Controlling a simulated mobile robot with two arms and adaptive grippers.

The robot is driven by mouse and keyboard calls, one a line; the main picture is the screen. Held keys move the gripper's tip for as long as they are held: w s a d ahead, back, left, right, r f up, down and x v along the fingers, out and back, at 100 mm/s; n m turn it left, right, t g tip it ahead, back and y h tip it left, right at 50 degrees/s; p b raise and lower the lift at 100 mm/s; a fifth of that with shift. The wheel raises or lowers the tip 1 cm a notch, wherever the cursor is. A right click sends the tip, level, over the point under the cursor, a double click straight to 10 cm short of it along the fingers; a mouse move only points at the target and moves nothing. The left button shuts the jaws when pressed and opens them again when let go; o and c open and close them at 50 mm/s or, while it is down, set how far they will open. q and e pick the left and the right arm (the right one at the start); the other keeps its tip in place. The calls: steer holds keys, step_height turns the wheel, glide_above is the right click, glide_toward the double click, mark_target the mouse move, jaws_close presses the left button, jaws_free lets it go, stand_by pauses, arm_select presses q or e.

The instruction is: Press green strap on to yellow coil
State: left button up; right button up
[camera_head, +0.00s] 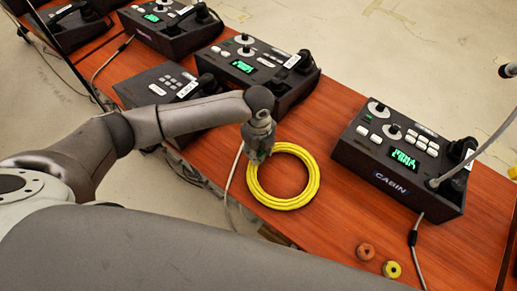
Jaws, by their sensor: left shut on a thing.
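The yellow coil (313,184) lies flat as a ring on the reddish wooden tabletop, in the middle of the view. My left gripper (258,153) points down at the coil's upper left edge. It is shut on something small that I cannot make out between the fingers. It overlaps the coil's rim in the picture, and I cannot tell if it touches. I cannot make out a green strap. My right gripper is not in view.
A black CABIN console (395,184) stands right of the coil. Several other consoles stand behind, one (262,70) close behind my left arm. A cable (235,172) runs left of the coil.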

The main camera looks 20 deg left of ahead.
mark_target(259, 151)
arm_select(q)
steer(key=o, duration=0.8)
steer(key=shift+o, duration=0.2)
steer(key=o, duration=0.5)
step_height(259, 151, up, 7)
steer(key=p, duration=0.7)
steer(key=shift+p, duration=0.4)
